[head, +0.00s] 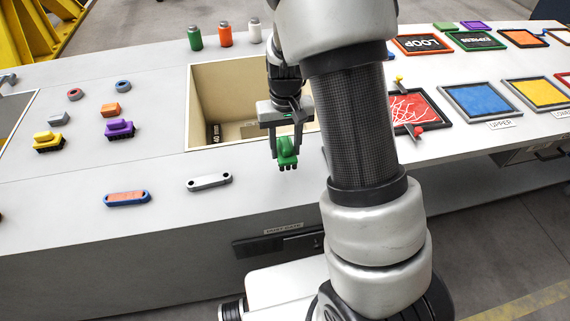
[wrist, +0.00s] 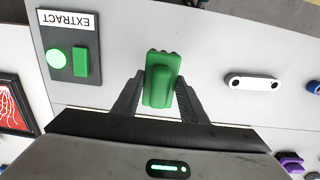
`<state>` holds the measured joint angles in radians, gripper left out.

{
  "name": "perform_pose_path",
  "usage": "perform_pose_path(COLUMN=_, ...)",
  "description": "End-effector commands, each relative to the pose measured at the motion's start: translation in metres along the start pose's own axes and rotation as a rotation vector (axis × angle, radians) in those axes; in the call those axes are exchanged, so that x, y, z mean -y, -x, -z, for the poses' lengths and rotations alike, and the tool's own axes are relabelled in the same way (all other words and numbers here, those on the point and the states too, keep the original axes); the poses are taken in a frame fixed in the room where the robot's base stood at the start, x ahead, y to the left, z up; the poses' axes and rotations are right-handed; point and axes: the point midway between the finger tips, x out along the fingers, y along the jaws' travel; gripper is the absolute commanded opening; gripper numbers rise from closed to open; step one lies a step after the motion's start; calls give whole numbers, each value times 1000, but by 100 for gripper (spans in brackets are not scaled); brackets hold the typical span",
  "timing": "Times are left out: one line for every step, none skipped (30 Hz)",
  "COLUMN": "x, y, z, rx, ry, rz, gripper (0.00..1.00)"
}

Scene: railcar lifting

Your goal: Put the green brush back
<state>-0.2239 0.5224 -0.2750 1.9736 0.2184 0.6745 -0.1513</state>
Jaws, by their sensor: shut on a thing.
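The green brush (head: 287,152) is held in my gripper (head: 287,146) in the head view, in front of the open bin's near edge and apparently above the grey bench. In the wrist view the green brush (wrist: 161,80) sits between the two dark fingers of my gripper (wrist: 160,95), with its dark bristles at the far end. A yellow brush (head: 48,140) and a purple brush (head: 119,129) stand at the left of the bench. The brush hides part of the bench under it.
An open beige bin (head: 215,103) is sunk in the bench. A white link (head: 208,183) and an orange-and-blue link (head: 127,198) lie front left. Several framed panels, including a blue one (head: 480,101), lie right. A green button (wrist: 57,59) shows beside the EXTRACT label.

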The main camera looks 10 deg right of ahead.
Motion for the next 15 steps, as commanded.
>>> perform_pose_path(x=0, y=-10, z=-1, rx=3, ry=0, rz=-1, gripper=21)
perform_pose_path(x=0, y=-13, z=0, rx=1, ry=0, rz=-1, gripper=21)
perform_pose_path(x=0, y=-16, z=0, rx=0, ry=1, rz=0, gripper=21)
perform_pose_path(x=0, y=-18, z=0, rx=0, ry=1, rz=0, gripper=21)
perform_pose_path(x=0, y=-20, z=0, rx=0, ry=1, rz=0, gripper=21)
perform_pose_path(x=0, y=-22, z=0, rx=0, ry=2, rz=0, gripper=21)
perform_pose_path(x=0, y=-25, z=0, rx=0, ry=2, rz=0, gripper=21)
perform_pose_path(x=0, y=-28, z=0, rx=0, ry=2, rz=0, gripper=21)
perform_pose_path(x=0, y=-33, z=0, rx=1, ry=2, rz=0, gripper=21)
perform_pose_path(x=0, y=-37, z=0, rx=2, ry=2, rz=0, gripper=21)
perform_pose_path(x=0, y=-42, z=0, rx=3, ry=2, rz=0, gripper=21)
perform_pose_path(x=0, y=-48, z=0, rx=2, ry=2, rz=0, gripper=21)
perform_pose_path(x=0, y=-52, z=0, rx=2, ry=3, rz=0, gripper=21)
perform_pose_path(x=0, y=-55, z=0, rx=2, ry=3, rz=0, gripper=21)
perform_pose_path(x=0, y=-58, z=0, rx=1, ry=3, rz=0, gripper=21)
